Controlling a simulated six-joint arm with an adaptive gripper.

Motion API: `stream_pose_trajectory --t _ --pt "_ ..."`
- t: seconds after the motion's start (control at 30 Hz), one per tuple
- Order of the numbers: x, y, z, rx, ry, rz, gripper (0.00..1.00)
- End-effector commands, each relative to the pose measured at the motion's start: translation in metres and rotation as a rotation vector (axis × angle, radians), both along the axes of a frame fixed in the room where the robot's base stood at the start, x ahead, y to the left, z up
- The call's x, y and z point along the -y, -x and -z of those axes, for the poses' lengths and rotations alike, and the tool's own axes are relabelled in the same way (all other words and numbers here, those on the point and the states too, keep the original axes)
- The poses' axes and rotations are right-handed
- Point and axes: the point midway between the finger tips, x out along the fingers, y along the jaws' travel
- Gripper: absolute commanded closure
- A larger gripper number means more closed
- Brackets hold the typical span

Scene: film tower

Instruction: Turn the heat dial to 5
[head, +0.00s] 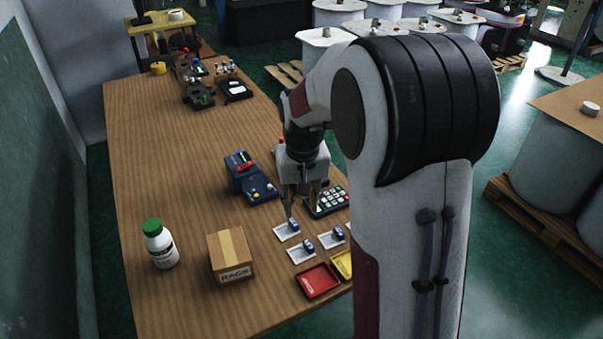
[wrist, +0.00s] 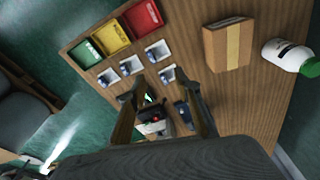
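The heat dial cannot be made out for certain in either view. A dark blue device (head: 250,178) stands on the table, with red and green on its raised back part and a small yellow patch on its lower front. My gripper (head: 301,204) points down to the right of this device, above the table. A dark keypad device (head: 328,200) with pale keys is beside it, partly hidden by my gripper and arm. In the wrist view my gripper (wrist: 162,98) has its fingers wide apart with nothing held. A dark blue object (wrist: 182,112) shows between them.
Small blue items on white cards (head: 287,231) lie in front of my gripper. A red tray (head: 318,280) and a yellow tray (head: 342,264) are nearer. A cardboard box (head: 231,255) and a green-capped bottle (head: 160,245) stand left. The table's (head: 165,130) left middle is clear.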

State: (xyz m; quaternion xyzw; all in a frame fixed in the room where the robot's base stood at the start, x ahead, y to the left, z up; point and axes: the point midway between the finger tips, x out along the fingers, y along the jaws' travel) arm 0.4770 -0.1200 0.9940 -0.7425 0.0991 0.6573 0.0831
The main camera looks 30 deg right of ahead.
Motion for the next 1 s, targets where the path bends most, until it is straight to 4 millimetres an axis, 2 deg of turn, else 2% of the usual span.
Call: stream_pose_trajectory --t 0.8,1.0 --pt "0.09 -0.132 0.111 0.045 0.018 0.099 0.67" --pt "0.113 -0.17 0.129 0.101 0.036 0.116 0.67"
